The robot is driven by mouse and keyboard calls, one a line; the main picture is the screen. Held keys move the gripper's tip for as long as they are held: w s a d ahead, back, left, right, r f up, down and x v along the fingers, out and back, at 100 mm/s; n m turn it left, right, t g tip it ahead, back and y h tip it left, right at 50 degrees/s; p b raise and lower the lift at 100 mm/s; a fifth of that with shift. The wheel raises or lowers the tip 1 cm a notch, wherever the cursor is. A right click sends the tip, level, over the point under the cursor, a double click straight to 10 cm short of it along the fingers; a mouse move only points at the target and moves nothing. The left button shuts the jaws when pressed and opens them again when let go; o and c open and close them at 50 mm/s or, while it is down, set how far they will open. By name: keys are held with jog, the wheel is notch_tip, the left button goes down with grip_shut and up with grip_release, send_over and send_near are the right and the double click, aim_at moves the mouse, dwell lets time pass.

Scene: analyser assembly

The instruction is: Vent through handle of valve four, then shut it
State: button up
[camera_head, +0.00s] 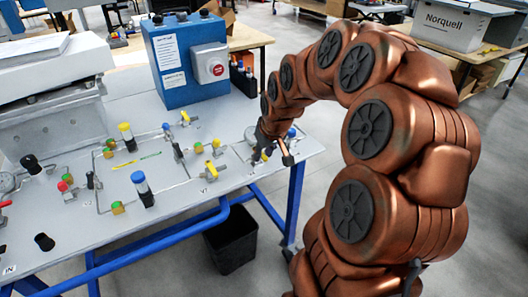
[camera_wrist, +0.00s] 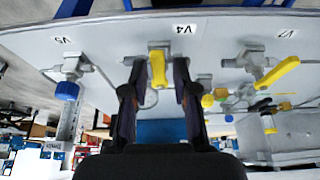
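Valve four has a yellow lever handle (camera_wrist: 157,69) on a grey metal body below the label V4 (camera_wrist: 183,28) in the wrist view. The handle points down in that picture, towards my gripper. My gripper (camera_wrist: 159,72) is open, one dark finger on each side of the handle, with a narrow gap showing on both sides. In the head view my gripper (camera_head: 262,155) is low over the right part of the bench panel and hides most of valve four there.
In the wrist view, a blue-handled valve (camera_wrist: 67,90) by label V5 is at left. A yellow-handled valve (camera_wrist: 277,73) stands at right, its lever slanted. In the head view, a blue box (camera_head: 185,60) stands behind, and several valves and tubes cover the panel (camera_head: 180,205) at left.

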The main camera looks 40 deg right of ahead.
jog(key=shift+o, duration=0.8)
jog(key=v, duration=1.2)
